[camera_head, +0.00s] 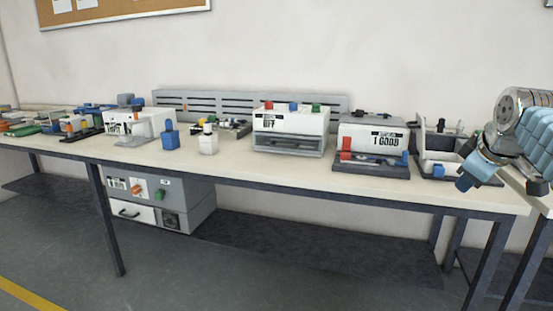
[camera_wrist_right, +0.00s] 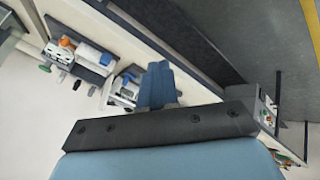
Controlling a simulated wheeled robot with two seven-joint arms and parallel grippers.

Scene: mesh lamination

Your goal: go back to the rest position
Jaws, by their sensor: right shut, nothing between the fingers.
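My right gripper (camera_head: 466,184) is at the right edge of the head view, with blue fingers pointing down and left, near the right end of the table. Its fingers are shut with nothing between them. The right wrist view shows the blue fingers (camera_wrist_right: 157,86) close together, with table equipment beyond them. My left gripper is not in view.
A long table (camera_head: 300,180) carries several devices: a white box with red, blue and green buttons (camera_head: 290,128), a grey unit with a red part (camera_head: 372,142), and a white open tray (camera_head: 437,150) close to my right gripper. A grey cabinet (camera_head: 185,205) stands below.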

